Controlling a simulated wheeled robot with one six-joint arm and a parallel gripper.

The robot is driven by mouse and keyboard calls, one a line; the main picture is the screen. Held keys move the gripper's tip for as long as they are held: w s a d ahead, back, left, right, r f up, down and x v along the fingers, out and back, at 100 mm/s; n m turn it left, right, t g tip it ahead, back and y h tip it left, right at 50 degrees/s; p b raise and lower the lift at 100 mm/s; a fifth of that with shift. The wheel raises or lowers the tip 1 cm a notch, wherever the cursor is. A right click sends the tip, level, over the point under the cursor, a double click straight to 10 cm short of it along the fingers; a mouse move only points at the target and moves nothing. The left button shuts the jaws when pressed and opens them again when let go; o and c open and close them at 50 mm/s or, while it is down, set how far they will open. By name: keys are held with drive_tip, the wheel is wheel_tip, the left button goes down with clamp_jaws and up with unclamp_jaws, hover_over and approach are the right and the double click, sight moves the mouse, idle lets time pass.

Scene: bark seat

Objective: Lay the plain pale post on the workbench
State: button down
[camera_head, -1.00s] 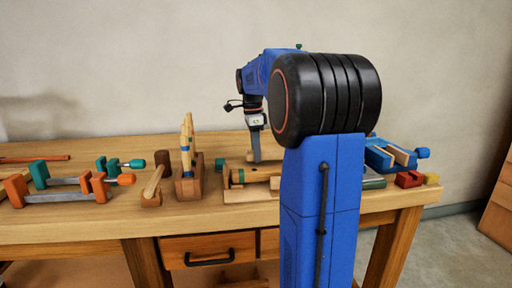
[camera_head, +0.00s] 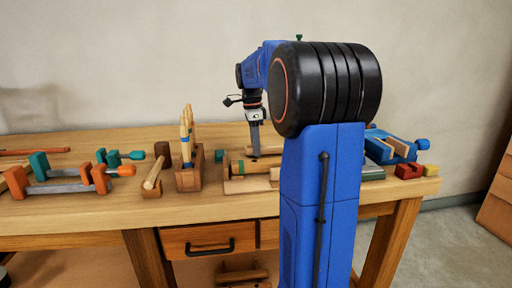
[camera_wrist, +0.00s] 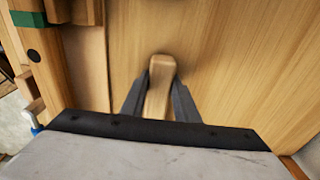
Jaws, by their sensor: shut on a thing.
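My gripper (camera_wrist: 160,80) is shut on a plain pale post (camera_wrist: 161,68), its two dark fingers pressing on either side. In the wrist view the post's squared end points up the picture, over pale wood. I cannot tell whether the post touches that wood. In the head view my gripper (camera_head: 256,150) points down over the workbench (camera_head: 100,213), just behind a wooden jig. The post is hard to make out there beside the fingers. My arm hides part of the bench to the right.
A wooden jig (camera_head: 238,186) with a green-banded piece stands in front of my gripper. A block (camera_head: 189,179) holding upright tools and a mallet (camera_head: 152,181) are left of it; orange-and-green clamps (camera_head: 60,188) lie farther left. A blue vise (camera_head: 385,148) and red block (camera_head: 408,171) are right.

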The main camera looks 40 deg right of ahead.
drive_tip(key=shift+f, duration=0.2)
idle(0.5)
drive_tip(key=c, duration=1)
unclamp_jaws()
drive_tip(key=shift+r, duration=3.45)
